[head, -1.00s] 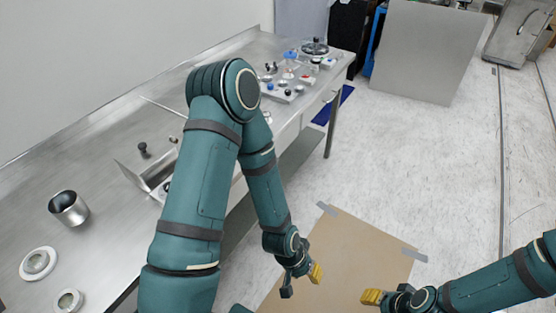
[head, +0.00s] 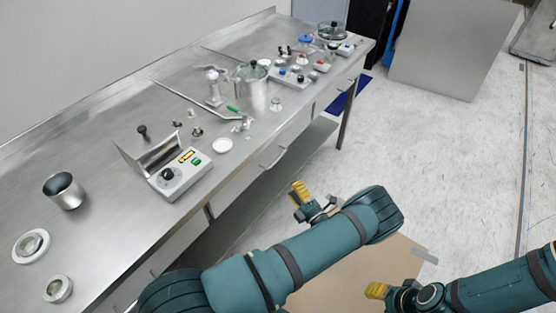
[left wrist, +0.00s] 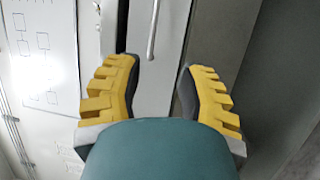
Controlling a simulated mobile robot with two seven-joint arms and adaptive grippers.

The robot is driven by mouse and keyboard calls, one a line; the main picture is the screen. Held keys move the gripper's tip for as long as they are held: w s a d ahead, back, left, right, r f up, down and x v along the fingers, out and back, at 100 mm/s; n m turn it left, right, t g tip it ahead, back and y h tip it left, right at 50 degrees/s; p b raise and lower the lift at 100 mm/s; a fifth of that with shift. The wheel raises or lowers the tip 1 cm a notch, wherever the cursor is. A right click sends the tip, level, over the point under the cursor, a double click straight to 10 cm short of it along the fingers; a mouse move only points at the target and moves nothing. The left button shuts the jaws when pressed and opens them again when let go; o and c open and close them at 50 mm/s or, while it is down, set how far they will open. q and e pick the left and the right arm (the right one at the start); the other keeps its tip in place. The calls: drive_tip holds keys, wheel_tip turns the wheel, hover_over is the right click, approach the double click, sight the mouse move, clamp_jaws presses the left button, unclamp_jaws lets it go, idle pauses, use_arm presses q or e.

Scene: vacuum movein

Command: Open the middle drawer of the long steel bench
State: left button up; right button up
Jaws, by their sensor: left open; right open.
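The long steel bench (head: 105,135) runs along the wall. Its middle drawer (head: 238,184) looks shut, with a bar handle (head: 274,157) on its front. My left gripper (head: 312,199) is open and empty, in front of and below that drawer, apart from the handle. In the left wrist view, its yellow fingers (left wrist: 160,88) are spread. A drawer front with a vertical-looking bar handle (left wrist: 152,32) lies beyond them, nearly between the fingertips. My right gripper (head: 378,291) is at the lower right, away from the bench; its jaws are open, though only one yellow finger shows clearly.
A control box (head: 180,178), a metal cup (head: 65,190), a pot (head: 252,88) and several small parts stand on the bench top. A lower shelf (head: 265,185) runs beneath the drawers. A brown sheet (head: 345,268) lies on the floor.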

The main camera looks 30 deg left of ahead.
sight(278, 158)
use_arm(q)
drive_tip(key=shift+m+t, duration=0.4)
drive_tip(key=x, duration=0.9)
drive_tip(key=w+x, duration=0.1)
drive_tip(key=x, duration=0.3)
drive_tip(key=shift+w+r+b, duration=0.15)
drive_tip(key=shift+r+b, duration=0.15)
drive_tip(key=shift+o, duration=0.3)
clamp_jaws()
